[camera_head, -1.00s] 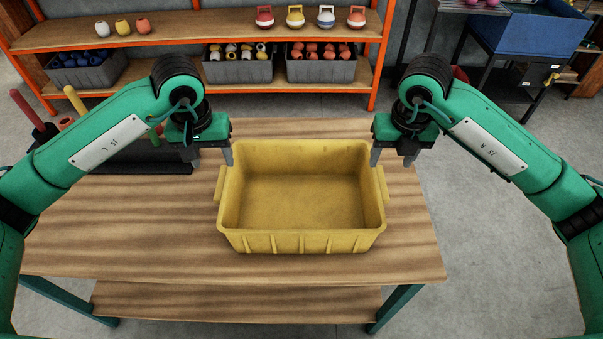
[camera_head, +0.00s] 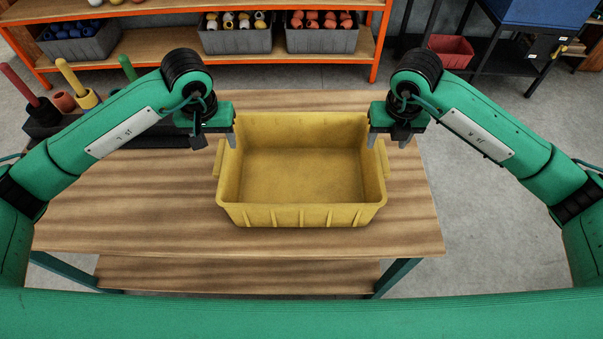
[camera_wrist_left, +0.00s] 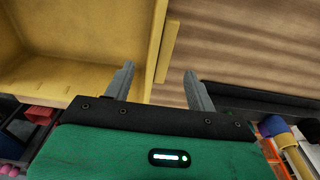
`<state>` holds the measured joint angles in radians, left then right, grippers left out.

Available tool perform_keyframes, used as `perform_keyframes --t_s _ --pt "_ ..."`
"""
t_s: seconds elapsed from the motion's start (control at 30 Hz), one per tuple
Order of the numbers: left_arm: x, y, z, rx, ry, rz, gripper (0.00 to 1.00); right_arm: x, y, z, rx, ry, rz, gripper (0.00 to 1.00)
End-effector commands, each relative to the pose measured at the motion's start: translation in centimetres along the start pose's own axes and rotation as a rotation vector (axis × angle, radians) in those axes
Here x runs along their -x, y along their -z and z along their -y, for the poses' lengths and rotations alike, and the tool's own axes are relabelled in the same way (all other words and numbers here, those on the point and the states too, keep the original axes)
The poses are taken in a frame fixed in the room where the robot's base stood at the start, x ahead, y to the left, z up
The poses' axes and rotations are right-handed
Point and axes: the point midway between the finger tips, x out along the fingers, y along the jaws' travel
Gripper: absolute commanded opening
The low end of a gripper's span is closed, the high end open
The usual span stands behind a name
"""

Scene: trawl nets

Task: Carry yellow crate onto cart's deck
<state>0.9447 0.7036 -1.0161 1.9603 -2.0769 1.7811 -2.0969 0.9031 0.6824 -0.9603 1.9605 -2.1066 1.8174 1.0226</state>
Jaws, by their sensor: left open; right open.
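The yellow crate (camera_head: 300,216) stands upright and empty on the wooden table (camera_head: 130,230), with a handle on its left and right sides. My left gripper (camera_head: 215,142) is open above the crate's left side, near the left handle (camera_head: 219,158). In the left wrist view, the handle (camera_wrist_left: 167,52) shows between the spread fingers of my left gripper (camera_wrist_left: 160,72), with no visible grip on it. My right gripper (camera_head: 390,143) is open above the crate's right side, near the right handle (camera_head: 384,158). I cannot make out the cart or its deck.
A dark holder (camera_head: 60,122) with coloured upright rods stands at the table's left back. An orange shelf (camera_head: 378,45) with grey bins is behind. A blue bin (camera_head: 535,12) is at the back right. Grey floor (camera_head: 480,230) lies open right of the table.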

Motion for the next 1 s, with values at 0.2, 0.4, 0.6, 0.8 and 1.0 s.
perform_keyframes --t_s 0.2,0.4,0.6,0.8,1.0 --pt "-4.2 -0.1 0.0 0.001 0.0 0.005 0.56 -4.2 0.1 0.0 -0.001 0.0 -0.003 0.56" --pt "-6.5 0.0 0.0 0.001 -0.001 0.001 0.56 -6.4 0.0 0.0 -0.001 0.0 -0.001 0.56" --pt "-7.2 0.0 0.0 0.0 0.0 0.001 0.56 -7.2 0.0 0.0 0.0 -0.001 0.0 0.56" --pt "-7.2 0.0 0.0 0.0 0.0 0.0 0.56 -7.2 0.0 0.0 0.0 -0.001 0.0 0.56" --pt "-7.2 0.0 0.0 0.0 0.0 0.0 0.23 -7.2 0.0 0.0 0.0 -0.001 0.0 0.23"
